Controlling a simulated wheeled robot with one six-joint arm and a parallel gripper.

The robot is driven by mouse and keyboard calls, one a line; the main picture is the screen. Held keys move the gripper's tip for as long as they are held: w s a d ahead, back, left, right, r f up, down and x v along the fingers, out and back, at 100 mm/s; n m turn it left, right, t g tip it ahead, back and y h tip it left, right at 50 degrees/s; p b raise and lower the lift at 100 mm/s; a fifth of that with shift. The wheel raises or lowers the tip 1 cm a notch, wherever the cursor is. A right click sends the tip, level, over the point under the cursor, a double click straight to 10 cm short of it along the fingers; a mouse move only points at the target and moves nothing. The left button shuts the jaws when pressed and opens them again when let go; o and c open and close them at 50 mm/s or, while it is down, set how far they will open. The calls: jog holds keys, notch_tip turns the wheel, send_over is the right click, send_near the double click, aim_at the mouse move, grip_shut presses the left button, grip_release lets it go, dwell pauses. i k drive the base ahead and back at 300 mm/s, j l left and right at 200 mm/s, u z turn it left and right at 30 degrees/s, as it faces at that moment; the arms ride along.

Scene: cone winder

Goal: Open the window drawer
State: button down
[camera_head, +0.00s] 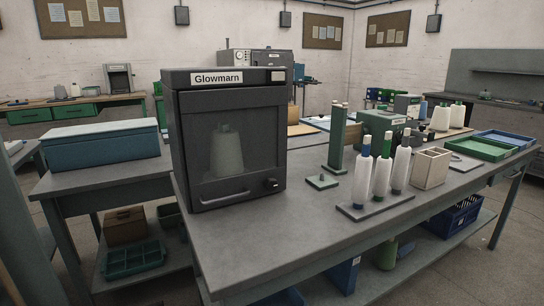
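A dark grey box-shaped machine labelled "Glowmarn" (217,79) stands at the left end of the grey workbench. Its front has a large window drawer (260,130) with a dark see-through pane. A pale cone-shaped object (227,152) shows behind the pane. A bar handle (224,198) runs along the lower left of the front, with a small dark knob (271,184) to its right. The window drawer looks closed. My gripper is not in view.
On the workbench (300,235), a rack of bottles (383,178), a beige box (431,168) and a green upright post (337,140) stand right of the machine. The bench top in front is clear. A blue-grey case (100,143) sits on another table at left.

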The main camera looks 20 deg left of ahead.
aim_at(204, 196)
jog(key=u, duration=1.15)
